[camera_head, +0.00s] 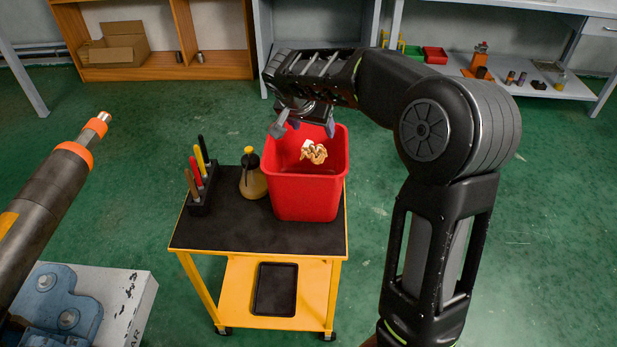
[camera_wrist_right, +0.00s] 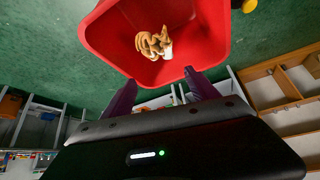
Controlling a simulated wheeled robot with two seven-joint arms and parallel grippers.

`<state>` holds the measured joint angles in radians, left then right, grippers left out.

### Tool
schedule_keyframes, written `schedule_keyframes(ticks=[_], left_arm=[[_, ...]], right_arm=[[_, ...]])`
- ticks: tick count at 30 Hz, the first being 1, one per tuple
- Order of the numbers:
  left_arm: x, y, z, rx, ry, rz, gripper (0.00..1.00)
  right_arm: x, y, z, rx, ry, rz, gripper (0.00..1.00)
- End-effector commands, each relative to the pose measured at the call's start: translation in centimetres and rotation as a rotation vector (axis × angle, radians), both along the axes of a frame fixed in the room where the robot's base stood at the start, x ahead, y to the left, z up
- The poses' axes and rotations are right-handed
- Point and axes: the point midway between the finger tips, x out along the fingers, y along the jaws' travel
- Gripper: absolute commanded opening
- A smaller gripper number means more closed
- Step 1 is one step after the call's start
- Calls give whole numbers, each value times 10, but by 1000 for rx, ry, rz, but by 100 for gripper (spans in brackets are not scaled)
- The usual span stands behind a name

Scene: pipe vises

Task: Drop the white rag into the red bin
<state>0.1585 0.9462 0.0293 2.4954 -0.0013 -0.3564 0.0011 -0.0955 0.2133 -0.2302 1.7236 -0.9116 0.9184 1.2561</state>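The red bin (camera_head: 307,197) stands upright on the black top of a yellow cart. A crumpled white and tan rag (camera_head: 314,152) shows within the bin's opening, against its inner wall; I cannot tell whether it rests there or is in the air. In the right wrist view the bin (camera_wrist_right: 110,35) fills the upper middle, with the rag (camera_wrist_right: 153,43) inside its outline. My right gripper (camera_head: 305,124) is over the bin's far rim. Its two fingers (camera_wrist_right: 163,94) are spread apart with nothing between them. My left gripper is not in view.
On the cart, a yellow-capped bottle (camera_head: 252,177) and a tool holder (camera_head: 202,187) stand left of the bin. A pipe (camera_head: 50,190) in a blue vise (camera_head: 60,300) is at the left. Shelves (camera_head: 160,60) line the back. Green floor is clear on the right.

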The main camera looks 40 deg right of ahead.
Motion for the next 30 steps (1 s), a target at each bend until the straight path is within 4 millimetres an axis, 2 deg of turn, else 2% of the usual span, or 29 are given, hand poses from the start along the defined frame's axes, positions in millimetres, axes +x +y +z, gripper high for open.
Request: schedule_keyframes(ticks=[4,14,30], left_arm=[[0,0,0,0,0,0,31],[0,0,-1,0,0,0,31],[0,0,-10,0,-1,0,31]], right_arm=[[0,0,0,0,0,0,81],[-1,2,3,0,-2,1,81],[-22,33,63,0,-2,0,81]])
